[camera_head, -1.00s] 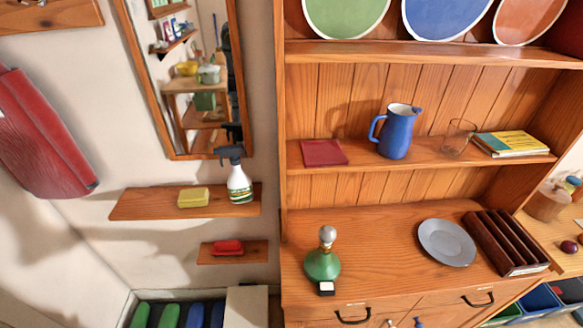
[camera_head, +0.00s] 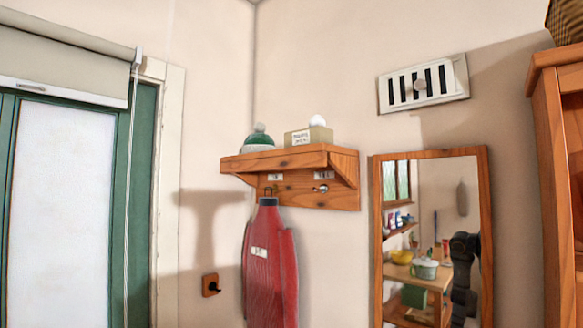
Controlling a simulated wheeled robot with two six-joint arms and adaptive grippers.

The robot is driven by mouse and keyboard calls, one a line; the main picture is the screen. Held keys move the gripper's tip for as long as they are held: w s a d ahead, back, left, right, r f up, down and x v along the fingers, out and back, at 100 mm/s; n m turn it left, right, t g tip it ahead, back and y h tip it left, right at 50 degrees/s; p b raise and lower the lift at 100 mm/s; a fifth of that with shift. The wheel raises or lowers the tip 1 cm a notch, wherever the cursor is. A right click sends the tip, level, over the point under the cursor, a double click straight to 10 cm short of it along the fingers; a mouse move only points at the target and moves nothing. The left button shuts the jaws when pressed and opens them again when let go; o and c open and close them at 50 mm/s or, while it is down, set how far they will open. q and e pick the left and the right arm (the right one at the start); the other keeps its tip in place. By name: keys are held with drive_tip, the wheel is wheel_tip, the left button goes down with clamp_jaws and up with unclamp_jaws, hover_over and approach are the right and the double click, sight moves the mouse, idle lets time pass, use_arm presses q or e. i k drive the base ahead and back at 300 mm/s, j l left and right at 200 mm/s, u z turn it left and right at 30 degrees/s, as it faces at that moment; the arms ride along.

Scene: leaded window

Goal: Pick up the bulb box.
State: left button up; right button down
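A small beige box (camera_head: 308,136) with dark lettering stands on the wooden wall shelf (camera_head: 275,161), towards its right end. The lettering is too small to read surely; it may be the bulb box. A round white thing (camera_head: 317,121) shows at its top; I cannot tell whether it sticks out of the box or stands behind it. Neither of my grippers is in direct view. A dark jointed shape, perhaps my own arm, shows only as a reflection in the mirror.
A green-and-white knitted hat (camera_head: 258,138) lies left of the box. A red garment (camera_head: 270,265) hangs below the shelf. The mirror (camera_head: 482,230) and a wooden cabinet (camera_head: 550,190) stand to the right, a vent (camera_head: 450,80) above, a green-framed door (camera_head: 140,200) left.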

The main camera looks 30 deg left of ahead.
sight(316, 134)
drive_tip(key=u, duration=0.85)
drive_tip(key=i+j+u, duration=0.45)
drive_tip(key=i+j, duration=0.15)
drive_tip(key=i, duration=0.1)
